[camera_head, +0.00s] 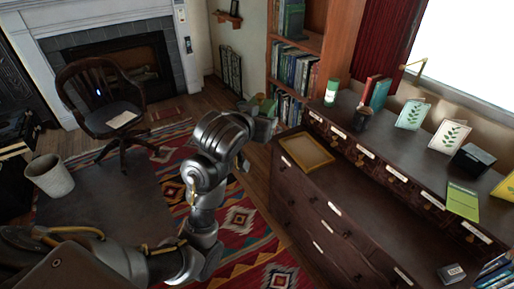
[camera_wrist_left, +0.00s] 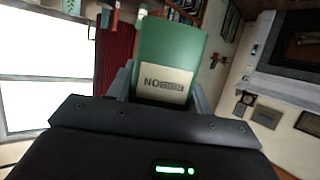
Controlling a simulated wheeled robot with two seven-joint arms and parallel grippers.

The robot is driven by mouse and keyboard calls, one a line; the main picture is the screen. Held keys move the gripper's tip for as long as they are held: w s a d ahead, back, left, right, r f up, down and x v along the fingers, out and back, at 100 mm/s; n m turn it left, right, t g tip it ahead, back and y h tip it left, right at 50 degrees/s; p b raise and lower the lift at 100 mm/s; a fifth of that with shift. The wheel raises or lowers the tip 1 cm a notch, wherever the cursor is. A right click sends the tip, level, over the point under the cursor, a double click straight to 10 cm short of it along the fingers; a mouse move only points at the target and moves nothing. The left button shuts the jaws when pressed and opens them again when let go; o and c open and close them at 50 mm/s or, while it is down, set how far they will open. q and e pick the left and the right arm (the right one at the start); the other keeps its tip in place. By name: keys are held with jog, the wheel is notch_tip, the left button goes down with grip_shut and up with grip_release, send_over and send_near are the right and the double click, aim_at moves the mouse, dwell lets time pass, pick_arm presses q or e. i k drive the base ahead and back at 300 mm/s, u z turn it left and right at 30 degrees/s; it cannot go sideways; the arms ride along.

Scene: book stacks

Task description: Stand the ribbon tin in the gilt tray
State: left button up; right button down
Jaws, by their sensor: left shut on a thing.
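A green tin with a cream label shows in the left wrist view (camera_wrist_left: 168,62), between the fingers of my left gripper (camera_wrist_left: 160,92). I take it to be the ribbon tin. In the head view my left gripper (camera_head: 262,122) is in the air, left of the cabinet, and a small green part of the tin (camera_head: 264,103) shows by it. The gilt tray (camera_head: 287,146), a shallow gold-rimmed rectangle, lies empty on the low dark cabinet top, right of and below my gripper in the picture. My right gripper is not in view.
On the upper ledge stand a green-and-white canister (camera_head: 331,91), a dark cup (camera_head: 363,117), books (camera_head: 378,93), leaf cards (camera_head: 449,136) and a black box (camera_head: 472,159). A labelled dark box (camera_head: 451,273) sits at the lower right. The cabinet top around the tray looks clear.

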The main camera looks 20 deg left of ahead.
aim_at(315, 153)
jog(key=u, duration=0.65)
jog(key=i, duration=1.2)
jog(key=z, duration=1.8)
